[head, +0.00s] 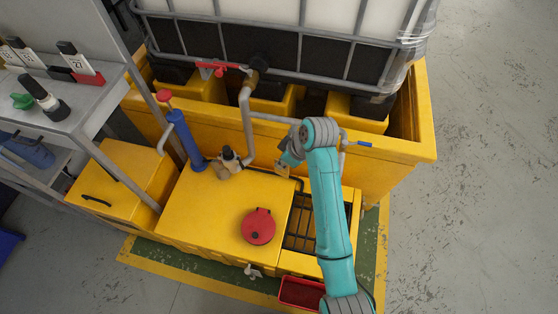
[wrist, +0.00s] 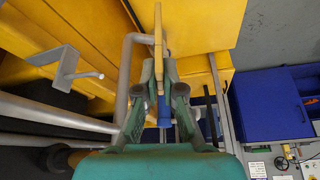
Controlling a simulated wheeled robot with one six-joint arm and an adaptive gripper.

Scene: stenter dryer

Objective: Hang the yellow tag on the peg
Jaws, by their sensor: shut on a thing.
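My gripper (wrist: 159,72) is shut on the yellow tag (wrist: 158,38), which shows nearly edge-on between the fingertips in the wrist view. In the head view my gripper (head: 287,160) is above the yellow unit's back edge, near the grey pipe, and the tag shows only as a small patch at its tip. A grey metal bracket with a short rod, which looks like the peg (wrist: 88,75), is on a yellow wall at the left of the wrist view, apart from the tag. I cannot make out the peg in the head view, where my arm covers part of the scene.
A grey bent pipe (head: 246,125) with a red-handled valve (head: 222,67) stands left of my gripper. A blue hand pump (head: 187,138) and red cap (head: 258,226) are on the yellow unit (head: 215,208). A caged tank stands behind. The floor at right is clear.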

